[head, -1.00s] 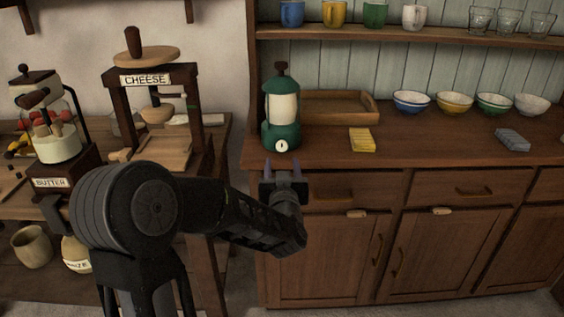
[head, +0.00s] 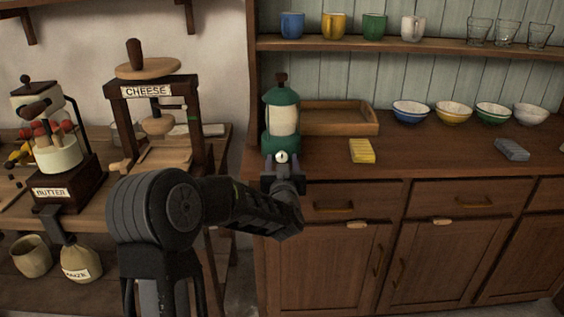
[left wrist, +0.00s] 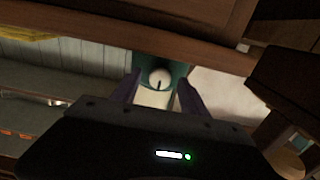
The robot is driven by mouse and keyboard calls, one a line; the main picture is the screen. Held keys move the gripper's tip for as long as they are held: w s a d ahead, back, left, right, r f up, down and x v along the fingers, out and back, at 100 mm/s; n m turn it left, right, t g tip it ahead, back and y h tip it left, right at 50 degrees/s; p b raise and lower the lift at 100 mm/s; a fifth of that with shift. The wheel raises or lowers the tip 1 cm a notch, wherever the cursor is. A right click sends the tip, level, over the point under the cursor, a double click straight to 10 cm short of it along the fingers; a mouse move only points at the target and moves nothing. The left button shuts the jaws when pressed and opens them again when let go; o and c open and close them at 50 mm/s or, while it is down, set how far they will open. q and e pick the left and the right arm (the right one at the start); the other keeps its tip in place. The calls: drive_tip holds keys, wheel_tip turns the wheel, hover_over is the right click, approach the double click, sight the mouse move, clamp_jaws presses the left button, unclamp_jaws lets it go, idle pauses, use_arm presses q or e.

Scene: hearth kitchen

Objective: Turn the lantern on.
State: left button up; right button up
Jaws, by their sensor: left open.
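The green lantern (head: 282,112) with a cream glass stands upright on the wooden counter, near its left end. A round white dial (head: 282,157) with a dark mark is low on its front. My left gripper (head: 283,165) is right in front of the dial. In the left wrist view the dial (left wrist: 160,77) lies between the two open fingers of the left gripper (left wrist: 158,88). I cannot tell whether the fingers touch it. The lower front of the lantern is partly hidden behind the gripper in the head view. My right gripper is not in view.
A wooden tray (head: 345,130) sits just right of the lantern. A yellow sponge (head: 362,151), several bowls and a grey block (head: 512,149) are farther right on the counter (head: 440,150). The cheese press (head: 155,92) and butter churn stand on the left table.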

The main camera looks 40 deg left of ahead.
use_arm(q)
drive_tip(key=shift+w, duration=0.1)
clamp_jaws()
idle(0.6)
